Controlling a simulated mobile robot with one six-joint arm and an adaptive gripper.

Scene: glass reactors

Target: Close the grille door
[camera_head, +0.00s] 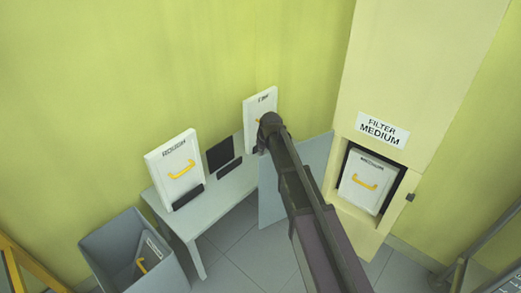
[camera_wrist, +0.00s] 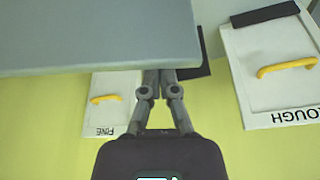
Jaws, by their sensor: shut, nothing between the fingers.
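The grille door is a plain blue-grey panel (camera_head: 270,195) standing swung open at the left of the cabinet opening. My arm crosses in front of it in the head view. A large grey panel, apparently this door (camera_wrist: 90,38), fills the upper left of the wrist view. My gripper (camera_wrist: 160,77) is shut and empty, its fingertips at the panel's lower edge in that picture. I cannot tell whether they touch it. In the cabinet opening sits a white medium filter (camera_head: 363,184) with a yellow handle.
The cabinet (camera_head: 400,75) has a "FILTER MEDIUM" label. Left of it, a grey table (camera_head: 225,190) bears the rough filter (camera_head: 172,165) and fine filter (camera_head: 258,108) in black holders. A grey bin (camera_head: 120,225) with another filter stands at lower left.

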